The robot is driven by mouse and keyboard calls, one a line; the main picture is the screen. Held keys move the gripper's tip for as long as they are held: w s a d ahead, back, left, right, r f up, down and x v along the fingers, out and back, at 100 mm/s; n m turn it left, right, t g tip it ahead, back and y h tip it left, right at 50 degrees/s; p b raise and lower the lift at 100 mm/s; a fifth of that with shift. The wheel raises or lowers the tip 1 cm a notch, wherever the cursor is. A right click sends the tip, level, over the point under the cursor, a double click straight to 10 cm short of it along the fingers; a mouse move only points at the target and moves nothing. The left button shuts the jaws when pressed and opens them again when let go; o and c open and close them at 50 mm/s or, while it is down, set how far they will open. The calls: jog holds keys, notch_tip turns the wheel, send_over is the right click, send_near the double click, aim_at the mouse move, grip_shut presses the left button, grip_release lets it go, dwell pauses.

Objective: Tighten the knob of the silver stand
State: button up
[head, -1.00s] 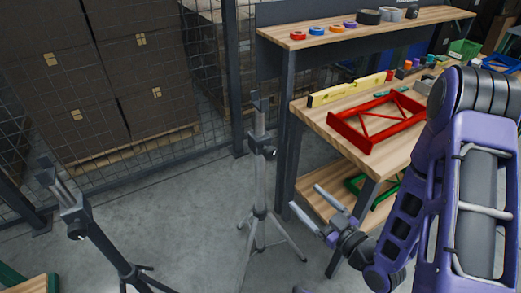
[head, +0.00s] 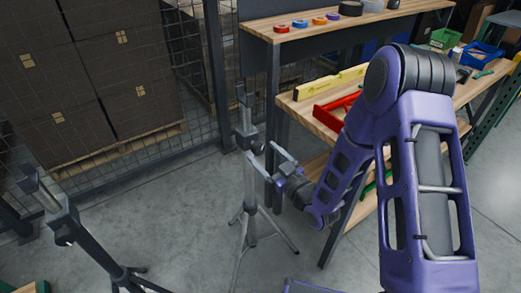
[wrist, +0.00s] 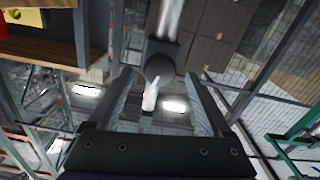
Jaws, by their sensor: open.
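The silver stand (head: 250,190) is a grey tripod standing upright on the floor in the middle of the head view. Its dark collar (head: 244,139) sits partway up the column. In the wrist view the round dark knob (wrist: 159,67) lies on the collar, near the gap between my fingertips. My gripper (head: 262,153) is open, with its two fingers pointing at the stand at collar height. In the wrist view the fingers (wrist: 157,82) lie to either side of the knob with space on both sides. I cannot tell whether the knob is fully between them.
A darker stand (head: 66,222) is at the lower left. The workbench (head: 305,105) with a red frame (head: 335,113) and a yellow level (head: 330,83) is close on the right. Stacked boxes (head: 80,70) stand behind mesh. Floor between the stands is clear.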

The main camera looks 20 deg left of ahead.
jog(key=shift+x, duration=1.3)
grip_shut()
